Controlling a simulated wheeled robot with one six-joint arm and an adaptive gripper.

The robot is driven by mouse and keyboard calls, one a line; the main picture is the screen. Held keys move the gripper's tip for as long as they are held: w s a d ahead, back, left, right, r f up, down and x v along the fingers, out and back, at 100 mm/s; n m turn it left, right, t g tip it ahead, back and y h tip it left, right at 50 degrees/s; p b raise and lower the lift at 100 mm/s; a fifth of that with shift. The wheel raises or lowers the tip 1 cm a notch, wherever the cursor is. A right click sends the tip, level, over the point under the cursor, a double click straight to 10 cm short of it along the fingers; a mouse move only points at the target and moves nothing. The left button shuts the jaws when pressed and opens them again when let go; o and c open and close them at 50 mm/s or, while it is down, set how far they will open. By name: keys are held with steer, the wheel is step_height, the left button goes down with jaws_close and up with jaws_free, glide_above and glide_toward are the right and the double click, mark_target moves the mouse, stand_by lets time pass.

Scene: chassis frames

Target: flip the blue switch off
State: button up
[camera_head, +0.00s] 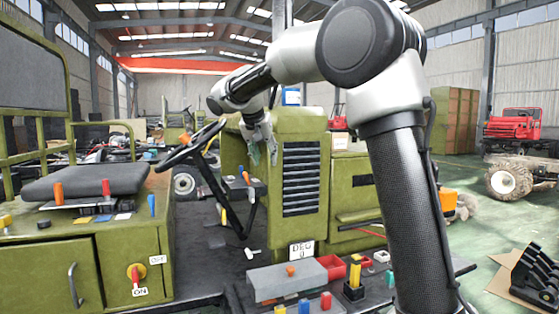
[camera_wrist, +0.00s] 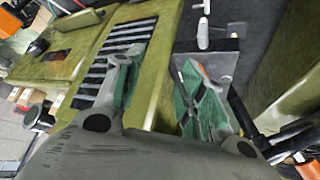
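Several blue-handled parts show in the head view, and I cannot tell which one is the switch or what position it is in. A blue lever (camera_head: 152,205) stands upright at the right edge of the left green console. A small blue handle (camera_head: 246,178) shows on the dark panel behind the steering wheel. My gripper (camera_head: 262,146) is above and near that panel, beside the green grille housing. In the wrist view, my gripper's green-padded fingers (camera_wrist: 162,62) are apart with nothing between them. A pale-handled lever (camera_wrist: 203,36) stands beyond the right finger.
The black steering wheel (camera_head: 190,150) is left of my gripper. The green grille housing (camera_head: 303,165) is close on its right. A red rotary switch (camera_head: 136,275) with ON and OFF labels is on the left console.

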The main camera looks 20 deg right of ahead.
steer(key=s+d+n, duration=0.1)
steer(key=s+d, duration=0.1)
steer(key=s, duration=0.5)
steer(key=shift+d+f+y, duration=0.15)
steer(key=shift+d+y, duration=0.15)
steer(key=shift+d, duration=0.05)
steer(key=shift+s, duration=0.1)
steer(key=shift+c, duration=0.4)
